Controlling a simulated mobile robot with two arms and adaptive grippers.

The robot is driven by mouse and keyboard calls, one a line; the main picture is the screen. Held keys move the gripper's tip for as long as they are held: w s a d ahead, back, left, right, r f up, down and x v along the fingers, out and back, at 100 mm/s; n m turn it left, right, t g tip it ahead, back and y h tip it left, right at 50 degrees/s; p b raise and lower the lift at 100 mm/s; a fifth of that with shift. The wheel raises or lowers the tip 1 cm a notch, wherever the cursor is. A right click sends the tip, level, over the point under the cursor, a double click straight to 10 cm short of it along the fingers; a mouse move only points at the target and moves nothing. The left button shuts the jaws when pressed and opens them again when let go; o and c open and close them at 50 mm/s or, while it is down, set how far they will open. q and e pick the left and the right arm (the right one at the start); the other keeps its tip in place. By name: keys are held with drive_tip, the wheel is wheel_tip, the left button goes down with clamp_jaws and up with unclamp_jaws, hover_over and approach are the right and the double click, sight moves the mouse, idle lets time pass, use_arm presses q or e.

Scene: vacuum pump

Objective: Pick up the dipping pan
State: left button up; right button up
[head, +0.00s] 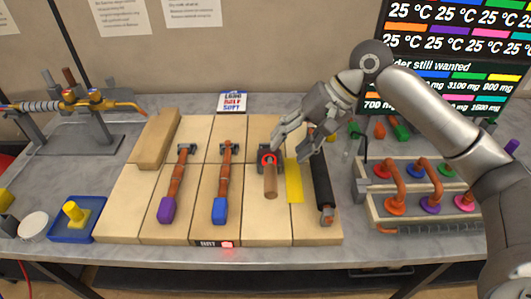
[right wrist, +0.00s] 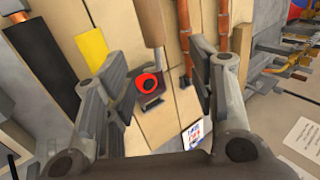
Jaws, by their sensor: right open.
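No object is plainly marked as the dipping pan. The likeliest match is a shallow blue square pan (head: 76,232) with a yellow upright piece in it, at the front left of the table in the head view. My right gripper (head: 290,147) is open and empty, far to the right of that pan. It is over the back of the wooden boards, near a brown cylinder (head: 270,182) with a red ring. In the right wrist view the red ring (right wrist: 147,83) shows between the spread fingers of my right gripper (right wrist: 150,62). My left gripper is out of view.
Two copper rods with purple (head: 167,210) and blue (head: 220,210) ends lie on the boards. A yellow strip (head: 294,181) and a black cylinder (head: 321,180) lie right of the brown cylinder. A white disc (head: 33,226) is beside the blue pan. A pipe rack (head: 425,210) stands right.

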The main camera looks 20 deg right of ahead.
sight(274, 169)
drive_tip(key=a+f, duration=0.2)
drive_tip(key=f, duration=0.1)
drive_tip(key=shift+s+a, duration=0.2)
drive_tip(key=shift+s, duration=0.2)
drive_tip(key=x, duration=0.1)
drive_tip(key=p+x, duration=0.1)
drive_tip(key=x, duration=0.2)
drive_tip(key=shift+s+f+p, duration=0.25)
drive_tip(key=shift+f+p, duration=0.05)
drive_tip(key=shift+p, duration=0.1)
drive_tip(key=shift+a+f, duration=0.15)
drive_tip(key=shift+f, duration=0.15)
drive_tip(key=shift+w+f, duration=0.1)
drive_tip(key=c, duration=0.4)
clamp_jaws()
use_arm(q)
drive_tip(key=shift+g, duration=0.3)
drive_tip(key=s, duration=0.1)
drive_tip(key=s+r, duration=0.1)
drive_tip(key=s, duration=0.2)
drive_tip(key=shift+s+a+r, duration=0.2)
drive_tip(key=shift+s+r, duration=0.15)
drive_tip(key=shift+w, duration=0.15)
